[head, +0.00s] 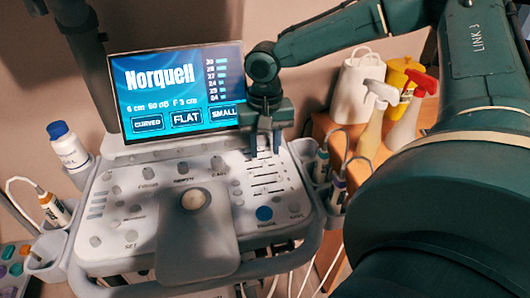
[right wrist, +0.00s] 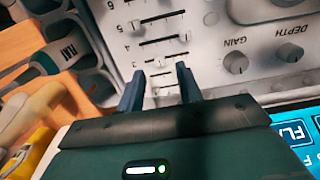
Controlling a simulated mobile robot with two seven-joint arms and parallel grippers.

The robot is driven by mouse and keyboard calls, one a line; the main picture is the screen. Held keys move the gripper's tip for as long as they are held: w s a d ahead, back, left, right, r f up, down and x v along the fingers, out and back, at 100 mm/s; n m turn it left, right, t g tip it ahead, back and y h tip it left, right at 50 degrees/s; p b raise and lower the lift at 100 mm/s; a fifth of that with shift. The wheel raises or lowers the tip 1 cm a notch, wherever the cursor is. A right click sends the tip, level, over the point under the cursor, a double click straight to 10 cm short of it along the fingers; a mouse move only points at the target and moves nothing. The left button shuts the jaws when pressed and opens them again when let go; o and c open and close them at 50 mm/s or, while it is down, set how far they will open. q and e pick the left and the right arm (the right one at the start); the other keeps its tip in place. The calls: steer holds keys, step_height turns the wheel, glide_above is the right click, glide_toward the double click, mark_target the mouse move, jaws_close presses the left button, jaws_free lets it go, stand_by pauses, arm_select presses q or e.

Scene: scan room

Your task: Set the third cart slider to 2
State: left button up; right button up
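The ultrasound cart's sliders (head: 262,175) sit in a stack of short horizontal tracks on the upper right of its control panel (head: 120,222). My right gripper (head: 264,144) is over the top of the slider block, fingers pointing down. In the wrist view the gripper (right wrist: 158,82) is open, fingertips apart near the lower tracks. Contact with a knob cannot be told. My left gripper is not in view.
The lit Norquell screen (head: 175,95) stands behind the panel, close to my right gripper. Knobs (right wrist: 236,62) lie beside the sliders. Probes in holders (head: 322,160) line the cart's right edge. Spray bottles (head: 375,120) stand on the wooden table; a white bottle (head: 68,147) stands left.

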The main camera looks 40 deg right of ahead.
mark_target(265, 162)
step_height(265, 162, up, 10)
steer(key=shift+p, duration=0.4)
stand_by(0.4)
